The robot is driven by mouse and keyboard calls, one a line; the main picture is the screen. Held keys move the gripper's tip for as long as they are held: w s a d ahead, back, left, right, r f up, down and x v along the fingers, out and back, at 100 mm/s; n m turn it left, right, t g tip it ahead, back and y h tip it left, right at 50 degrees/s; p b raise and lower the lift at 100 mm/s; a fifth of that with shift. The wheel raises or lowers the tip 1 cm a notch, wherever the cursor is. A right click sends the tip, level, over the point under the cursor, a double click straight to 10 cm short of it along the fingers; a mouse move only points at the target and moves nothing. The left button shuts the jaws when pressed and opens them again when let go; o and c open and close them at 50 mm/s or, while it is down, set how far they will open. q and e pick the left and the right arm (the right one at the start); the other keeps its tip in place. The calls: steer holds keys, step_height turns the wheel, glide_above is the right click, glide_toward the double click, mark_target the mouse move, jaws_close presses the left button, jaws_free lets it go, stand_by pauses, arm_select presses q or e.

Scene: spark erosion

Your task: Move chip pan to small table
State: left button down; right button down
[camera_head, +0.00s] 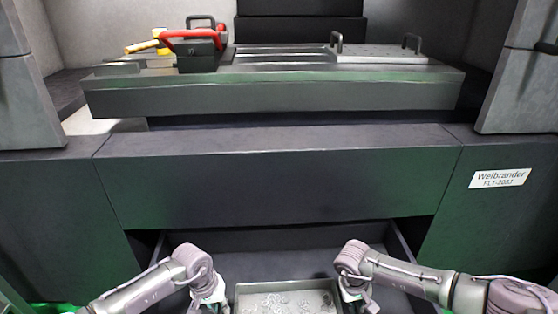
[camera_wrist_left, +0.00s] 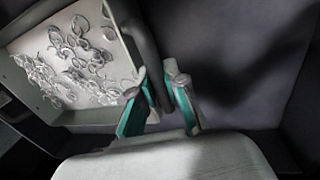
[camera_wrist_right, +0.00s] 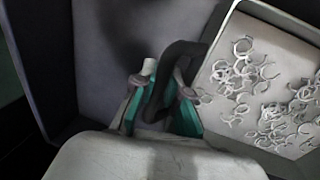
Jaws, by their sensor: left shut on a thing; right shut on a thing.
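The chip pan (camera_head: 240,290) is a shallow grey tray with light metal chips lying in it. It sits low at the bottom of the head view, between my two arms, within an open drawer space under the machine. My left gripper (camera_wrist_left: 158,100) is shut on the pan's dark handle (camera_wrist_left: 146,45) on one side. My right gripper (camera_wrist_right: 160,98) is shut on the dark handle (camera_wrist_right: 183,55) on the other side. The chips also show in both wrist views. The pan's near edge is cut off in the head view. I see no small table.
The machine front (camera_head: 280,175) rises above the drawer (camera_head: 275,237), whose side walls stand left and right of the pan. Grey doors flank the opening.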

arm_select(q)
steer(key=shift+w+r, duration=0.1)
steer(key=shift+r, duration=0.15)
arm_select(e)
steer(key=shift+w+r, duration=0.1)
steer(key=shift+r, duration=0.15)
